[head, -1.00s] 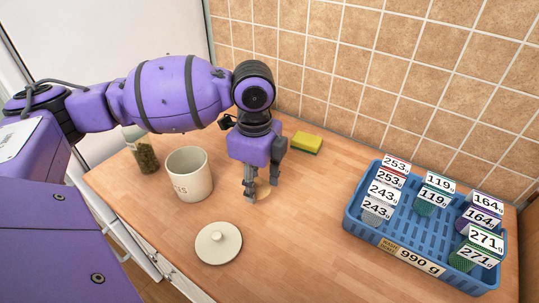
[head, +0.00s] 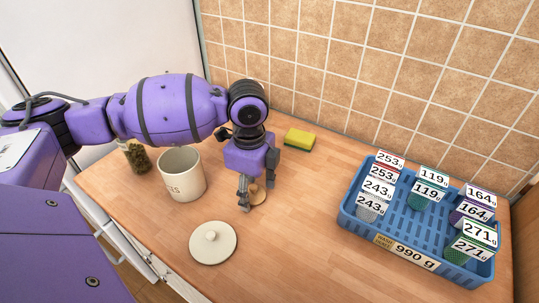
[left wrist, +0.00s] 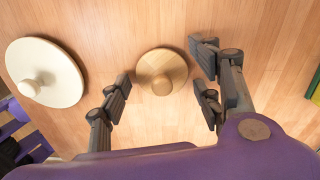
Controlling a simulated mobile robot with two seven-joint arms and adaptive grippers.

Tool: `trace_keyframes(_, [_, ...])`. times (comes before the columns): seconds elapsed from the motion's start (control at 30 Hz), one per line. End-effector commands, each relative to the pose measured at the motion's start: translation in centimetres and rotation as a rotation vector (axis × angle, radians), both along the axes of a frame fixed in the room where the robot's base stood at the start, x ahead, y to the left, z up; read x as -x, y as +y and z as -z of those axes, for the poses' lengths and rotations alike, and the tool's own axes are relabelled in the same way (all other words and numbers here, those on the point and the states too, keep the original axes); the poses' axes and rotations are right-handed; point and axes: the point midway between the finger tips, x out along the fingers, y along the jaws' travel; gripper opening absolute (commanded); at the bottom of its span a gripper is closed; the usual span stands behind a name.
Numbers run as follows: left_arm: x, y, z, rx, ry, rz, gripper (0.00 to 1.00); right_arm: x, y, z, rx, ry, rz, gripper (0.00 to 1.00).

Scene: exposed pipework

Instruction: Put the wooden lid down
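The wooden lid (head: 258,197) is a small round disc with a knob on top, lying flat on the wooden counter. It also shows in the left wrist view (left wrist: 162,72), between the two fingers and clear of both. My left gripper (head: 257,183) points down over the lid, open and empty. In the left wrist view the gripper (left wrist: 163,92) has its fingers spread wide. The gripper partly hides the lid in the head view. My right gripper is not in view.
A cream lid with a knob (head: 213,243) lies at the front, beside a cream canister (head: 181,176). A glass jar (head: 138,158) stands left. A yellow-green sponge (head: 300,139) lies behind. A blue basket (head: 415,225) with labelled packets is at right. The counter between is clear.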

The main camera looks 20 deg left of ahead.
Motion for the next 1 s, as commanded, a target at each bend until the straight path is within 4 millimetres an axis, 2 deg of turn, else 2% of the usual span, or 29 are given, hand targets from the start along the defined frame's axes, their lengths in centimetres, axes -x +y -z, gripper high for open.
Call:
trace_keyframes(0.37, [0.0, 0.0, -0.4, -0.001, 0.001, 0.000, 0.62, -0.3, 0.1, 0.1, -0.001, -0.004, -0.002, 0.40])
trace_keyframes(0.47, [-0.1, 0.0, -1.9, 0.001, -0.004, 0.000, 0.62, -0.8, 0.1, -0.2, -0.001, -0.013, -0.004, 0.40])
trace_keyframes(0.77, [-0.2, 0.0, -8.5, 0.001, -0.006, 0.000, 0.62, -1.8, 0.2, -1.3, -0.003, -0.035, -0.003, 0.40])
trace_keyframes(1.0, [-0.2, 0.0, -11.8, 0.001, -0.002, -0.001, 0.62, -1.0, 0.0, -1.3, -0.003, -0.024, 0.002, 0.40])
